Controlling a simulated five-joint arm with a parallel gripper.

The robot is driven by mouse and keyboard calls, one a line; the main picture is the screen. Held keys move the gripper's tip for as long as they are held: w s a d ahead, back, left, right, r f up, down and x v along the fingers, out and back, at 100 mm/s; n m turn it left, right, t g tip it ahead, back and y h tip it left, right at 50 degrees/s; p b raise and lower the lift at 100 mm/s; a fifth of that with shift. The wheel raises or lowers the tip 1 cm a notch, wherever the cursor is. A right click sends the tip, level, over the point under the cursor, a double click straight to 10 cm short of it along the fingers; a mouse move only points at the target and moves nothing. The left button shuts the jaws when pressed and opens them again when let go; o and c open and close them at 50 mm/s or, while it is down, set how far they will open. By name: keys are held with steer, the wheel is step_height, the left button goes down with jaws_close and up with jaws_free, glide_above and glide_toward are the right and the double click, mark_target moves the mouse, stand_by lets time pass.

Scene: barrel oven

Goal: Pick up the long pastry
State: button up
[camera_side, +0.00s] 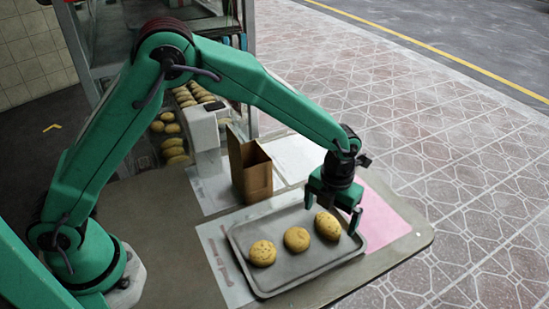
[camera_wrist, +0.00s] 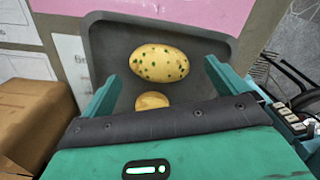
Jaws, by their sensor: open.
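Three golden speckled pastries lie in a row on a grey tray (camera_side: 285,272). The long pastry (camera_side: 327,225) is the oval one at the right end, and two round ones, the left (camera_side: 262,253) and the middle (camera_side: 296,239), lie beside it. My gripper (camera_side: 333,217) is open, low over the right end of the tray at the long pastry. In the wrist view the long pastry (camera_wrist: 159,63) lies just ahead of and between my open fingers (camera_wrist: 160,88), not gripped. A round pastry (camera_wrist: 152,100) is partly hidden by my gripper body.
A brown paper bag (camera_side: 250,170) stands behind the tray; it also shows at the left of the wrist view (camera_wrist: 28,122). A pink sheet (camera_side: 385,215) lies right of the tray. A glass case with several pastries (camera_side: 172,140) stands at the back left.

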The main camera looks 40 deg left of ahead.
steer(key=shift+f, duration=1.3)
steer(key=c, duration=1.1)
steer(key=shift+r, duration=0.15)
steer(key=shift+r, duration=0.55)
steer(key=r, duration=0.3)
steer(key=shift+s+d+r, duration=0.1)
steer(key=shift+s+d, duration=0.1)
steer(key=shift+s, duration=0.05)
steer(key=s+d+r, duration=0.2)
steer(key=s, duration=0.1)
steer(key=s+d+r, duration=0.1)
steer(key=s+r, duration=0.1)
steer(key=s, duration=0.1)
steer(key=s+d+r, duration=0.2)
steer(key=s, duration=0.1)
steer(key=shift+s+d+r, duration=0.2)
steer(key=shift+s+d, duration=0.05)
steer(key=shift+d, duration=0.1)
